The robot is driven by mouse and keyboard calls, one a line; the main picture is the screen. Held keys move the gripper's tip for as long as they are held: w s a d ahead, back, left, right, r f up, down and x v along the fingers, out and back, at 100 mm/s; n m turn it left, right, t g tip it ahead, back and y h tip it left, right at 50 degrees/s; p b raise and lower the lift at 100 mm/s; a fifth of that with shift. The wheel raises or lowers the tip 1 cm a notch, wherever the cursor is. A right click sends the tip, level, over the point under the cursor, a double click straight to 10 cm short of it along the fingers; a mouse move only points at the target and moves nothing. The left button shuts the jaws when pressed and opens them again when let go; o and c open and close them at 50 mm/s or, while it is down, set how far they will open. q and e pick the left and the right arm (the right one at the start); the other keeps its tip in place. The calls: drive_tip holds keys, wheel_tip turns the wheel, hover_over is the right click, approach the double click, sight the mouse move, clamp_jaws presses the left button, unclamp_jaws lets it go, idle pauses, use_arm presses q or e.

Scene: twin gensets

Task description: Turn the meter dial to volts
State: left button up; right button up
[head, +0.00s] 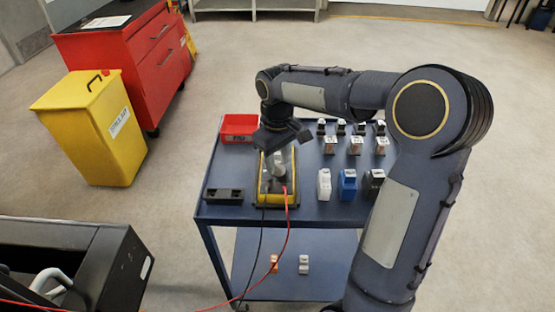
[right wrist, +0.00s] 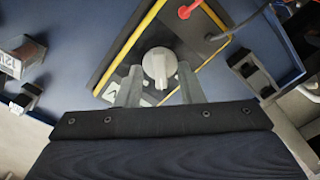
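The meter (head: 263,192) is a yellow-edged, dark-faced instrument on the blue cart. It also shows in the right wrist view (right wrist: 118,88). Its grey round dial (right wrist: 158,64) has a pointer-like grip that points down in the right wrist view, toward my gripper. My right gripper (head: 277,163) is over the meter. In the right wrist view its two fingers (right wrist: 160,92) are apart, one on each side of the dial's grip, with nothing clearly clamped. Whether they touch the dial I cannot tell. The face markings are mostly hidden and unreadable. My left gripper is out of view.
A red bin (head: 239,127), a black holder (head: 224,196) and several small blocks and bottles share the blue cart top (head: 310,210). Red (head: 288,235) and black leads run off the meter's front. A yellow bin (head: 95,125) and red cabinet (head: 150,60) stand left.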

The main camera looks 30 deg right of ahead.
sight(278, 165)
wheel_tip(278, 165, up, 7)
drive_tip(key=shift+r+p, duration=0.1)
drive_tip(key=shift+p, duration=0.45)
drive_tip(key=shift+s+r, duration=0.1)
drive_tip(key=shift+s, duration=0.05)
drive_tip(key=s+a+r+m+t+y+p, duration=0.1)
drive_tip(key=s+a+m+t+y+p, duration=0.1)
drive_tip(key=s, duration=0.9)
drive_tip(key=s+a+r+m+t+y+p, duration=0.1)
drive_tip(key=s+a+p, duration=0.4)
drive_tip(key=s, duration=0.5)
drive_tip(key=r+m+t+p, duration=0.1)
drive_tip(key=t, duration=0.1)
drive_tip(key=shift+s+a+r+t+y, duration=0.2)
drive_tip(key=shift+s+a+t+y, duration=0.1)
drive_tip(key=shift+s+y, duration=0.1)
drive_tip(key=shift+a, duration=0.1)
